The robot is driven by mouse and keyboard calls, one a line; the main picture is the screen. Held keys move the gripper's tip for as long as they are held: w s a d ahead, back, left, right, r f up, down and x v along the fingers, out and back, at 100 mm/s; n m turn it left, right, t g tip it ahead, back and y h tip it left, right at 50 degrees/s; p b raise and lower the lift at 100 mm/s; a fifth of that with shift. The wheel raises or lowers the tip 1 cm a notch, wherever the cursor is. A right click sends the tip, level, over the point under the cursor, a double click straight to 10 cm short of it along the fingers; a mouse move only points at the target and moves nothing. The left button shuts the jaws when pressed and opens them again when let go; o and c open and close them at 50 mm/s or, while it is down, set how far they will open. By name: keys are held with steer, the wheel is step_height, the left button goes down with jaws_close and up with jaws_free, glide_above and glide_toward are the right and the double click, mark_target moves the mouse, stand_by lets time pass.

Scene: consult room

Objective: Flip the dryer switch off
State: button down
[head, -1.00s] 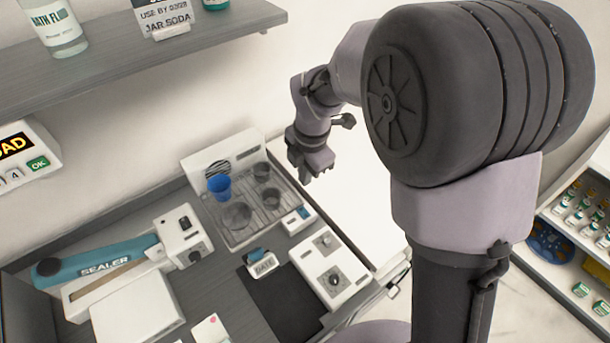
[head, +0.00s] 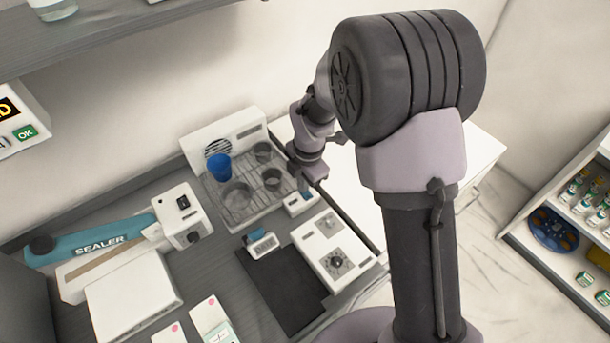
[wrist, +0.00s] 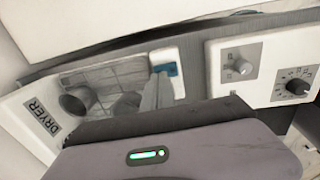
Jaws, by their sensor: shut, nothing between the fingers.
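The dryer (head: 207,141) is a white unit with a vented back panel and a wire rack holding a blue cup (head: 219,165) and several grey cups. Its DRYER label (wrist: 43,117) shows in the wrist view. A small white box at the rack's front right carries the blue switch (head: 305,196), which also shows in the wrist view (wrist: 166,69). My gripper (head: 304,187) is shut and empty, its tips pointing down at the switch. In the wrist view the fingertips (wrist: 158,78) overlap the switch's near side; I cannot tell whether they touch it or which way it is set.
A white panel with two knobs (head: 332,252) stands right of the switch. A dark mat (head: 283,287), a blue-topped holder (head: 261,243) and the sealer (head: 95,254) lie on the counter. A shelf (head: 120,55) hangs above at left. Shelves with vials stand at far right.

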steer(key=shift+f, duration=0.5)
steer(key=shift+w+a+f, duration=0.1)
steer(key=shift+f, duration=0.2)
